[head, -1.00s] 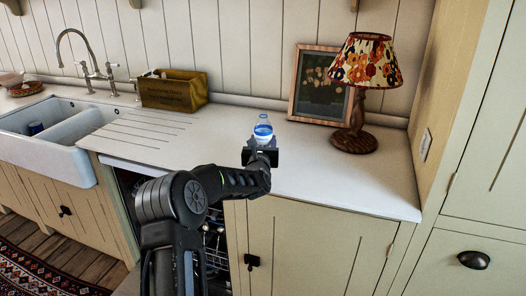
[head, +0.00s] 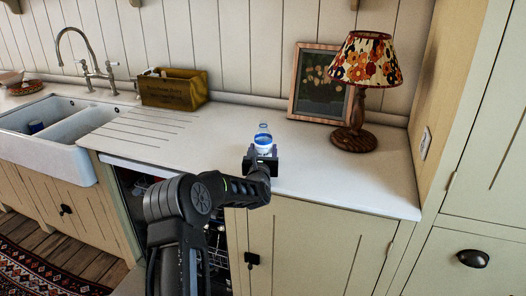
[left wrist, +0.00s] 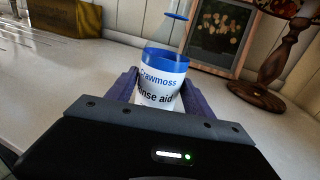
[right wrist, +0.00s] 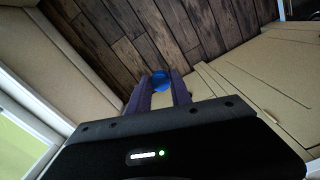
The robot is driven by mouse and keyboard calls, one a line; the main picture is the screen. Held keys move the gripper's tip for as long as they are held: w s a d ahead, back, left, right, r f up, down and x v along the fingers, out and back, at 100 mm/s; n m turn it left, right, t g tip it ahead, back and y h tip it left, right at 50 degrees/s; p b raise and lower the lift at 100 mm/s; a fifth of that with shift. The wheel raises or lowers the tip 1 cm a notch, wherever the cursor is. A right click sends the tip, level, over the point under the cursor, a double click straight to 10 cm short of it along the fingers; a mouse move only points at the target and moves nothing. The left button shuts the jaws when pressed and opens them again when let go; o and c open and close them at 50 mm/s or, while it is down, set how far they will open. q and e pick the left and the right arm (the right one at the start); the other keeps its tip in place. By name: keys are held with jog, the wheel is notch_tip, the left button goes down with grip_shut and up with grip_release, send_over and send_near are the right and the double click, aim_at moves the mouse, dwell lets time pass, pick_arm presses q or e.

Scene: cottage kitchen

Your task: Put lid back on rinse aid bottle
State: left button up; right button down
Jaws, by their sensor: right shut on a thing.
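The rinse aid bottle (head: 264,140) is clear and blue with a white label, at the front of the counter. Its label and blue band show close up in the left wrist view (left wrist: 163,72); it looks upright, with its top open to view and no lid seen on it. I cannot tell whether the bottle's base touches the counter. The blue lid (right wrist: 161,80) is between the fingertips of my right gripper (right wrist: 161,88), which is shut on it above the wooden floor. My right gripper is outside the head view.
A lamp (head: 366,62) and a framed picture (head: 320,85) stand at the back right of the counter (head: 340,175). A wooden box (head: 173,90) and the sink (head: 50,150) are to the left. An open dishwasher with racks is below the counter. Counter around the bottle is clear.

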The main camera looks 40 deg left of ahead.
pick_arm(q)
jog(key=shift+o, duration=1.3)
jog(key=shift+r, duration=0.15)
pick_arm(e)
jog(key=shift+r, duration=0.25)
pick_arm(q)
jog(key=shift+s+d, duration=0.25)
jog(key=shift+s, duration=0.15)
pick_arm(e)
jog(key=shift+f, duration=0.2)
notch_tip(320, 180, down, 2)
jog(key=shift+f+b, duration=0.2)
jog(key=shift+b, duration=1)
pick_arm(q)
jog(key=v, duration=1.1)
jog(key=shift+d, duration=0.15)
pick_arm(e)
jog(key=shift+s+d, duration=0.1)
